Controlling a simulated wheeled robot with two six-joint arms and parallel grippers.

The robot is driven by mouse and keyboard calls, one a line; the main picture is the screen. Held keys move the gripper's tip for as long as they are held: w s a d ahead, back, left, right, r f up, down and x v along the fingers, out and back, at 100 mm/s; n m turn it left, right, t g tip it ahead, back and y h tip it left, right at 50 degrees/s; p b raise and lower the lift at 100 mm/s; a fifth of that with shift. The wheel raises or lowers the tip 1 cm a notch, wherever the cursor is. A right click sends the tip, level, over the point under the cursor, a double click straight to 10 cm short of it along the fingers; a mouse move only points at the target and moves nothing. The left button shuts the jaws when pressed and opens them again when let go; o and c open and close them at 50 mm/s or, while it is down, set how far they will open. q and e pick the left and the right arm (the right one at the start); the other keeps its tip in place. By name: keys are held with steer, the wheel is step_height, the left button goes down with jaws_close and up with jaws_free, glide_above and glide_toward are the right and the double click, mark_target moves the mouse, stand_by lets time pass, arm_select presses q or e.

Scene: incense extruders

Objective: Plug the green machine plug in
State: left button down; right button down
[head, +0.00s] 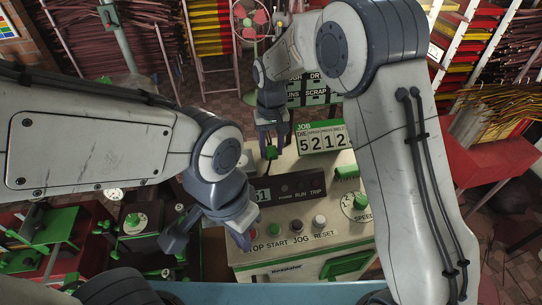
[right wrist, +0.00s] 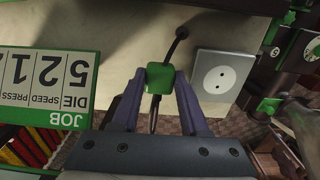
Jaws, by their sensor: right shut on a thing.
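My right gripper (right wrist: 160,82) is shut on the green plug (right wrist: 160,77), one finger on each side of it. A dark cable runs from the plug toward the pale surface beyond. The white socket plate (right wrist: 222,80), with two small holes in a round recess, is to the right of the plug in the right wrist view, apart from it. In the head view the plug (head: 271,152) shows small below my right gripper (head: 271,143), above the control panel. My left gripper (head: 210,240) is open and empty, low at the panel's left side.
The cream control panel (head: 296,250) has several buttons, a dark display (head: 290,188) and a speed dial (head: 357,206). A JOB number board (head: 322,138) stands behind it. Green machine parts (head: 50,235) are at the left. Racks of incense (head: 487,110) stand at the right.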

steer(key=s+d+r+b, duration=0.4)
steer(key=s+d+r, duration=0.4)
steer(key=shift+s+d+r, duration=0.1)
steer(key=shift+d+r, duration=0.1)
steer(key=shift+d+r, duration=0.1)
steer(key=w+d+m+p, duration=0.1)
steer(key=p, duration=0.2)
steer(key=d+f+m+p, duration=0.1)
steer(key=d+m+p, duration=0.1)
steer(key=p, duration=0.1)
steer(key=w+d+f+m+p, duration=0.1)
steer(key=p, duration=0.2)
steer(key=shift+w+d+m, duration=0.3)
steer(key=shift+w, duration=0.05)
